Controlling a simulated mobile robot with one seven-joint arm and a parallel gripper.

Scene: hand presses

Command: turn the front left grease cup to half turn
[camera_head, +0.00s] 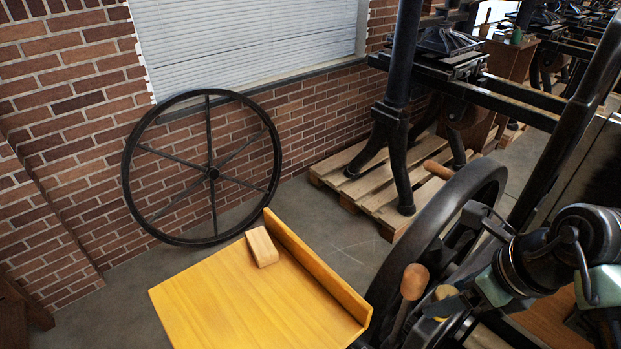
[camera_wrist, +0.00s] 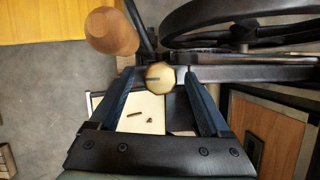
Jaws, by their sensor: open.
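A brass grease cup (camera_wrist: 160,76) with a faceted rim sits on the dark frame of the press. A dark line on its face runs from the middle towards the left. My gripper (camera_wrist: 159,72) is open, with one blue finger on each side of the cup in the wrist view. I cannot tell whether either finger touches it. In the head view the brass cup (camera_head: 445,292) shows small at the lower right, beside my gripper (camera_head: 447,302), which is partly hidden by my own arm.
A wooden handle (camera_head: 414,281) stands close left of the cup; its rounded knob (camera_wrist: 111,32) looms in the wrist view. A dark flywheel (camera_head: 440,215) rises behind. A yellow board (camera_head: 230,305) carries a wooden block (camera_head: 262,247). A spoked wheel (camera_head: 213,172) leans on the brick wall.

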